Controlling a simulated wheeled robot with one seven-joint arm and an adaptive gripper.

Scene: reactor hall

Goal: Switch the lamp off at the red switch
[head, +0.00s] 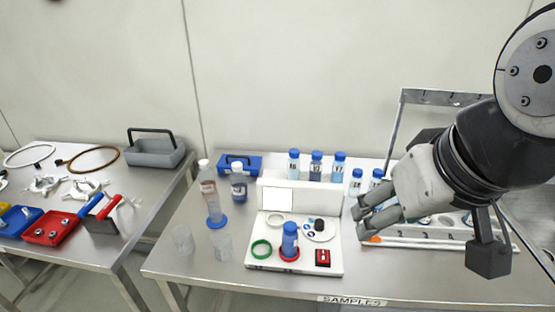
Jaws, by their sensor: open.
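The red switch (322,257) is a small red block with a dark part on top. It sits at the front right corner of a white board (265,262) on the steel table. A bright white square panel (277,198) on the board's raised back looks like a lit lamp, though I cannot be sure. My gripper (361,223) is open and empty. Its fingers point left, to the right of the board and above and right of the switch in the picture, apart from it.
Clear cups (183,239) and a tall cylinder (211,195) stand left. Blue-capped bottles (316,166) stand behind. The table front (300,285) is clear.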

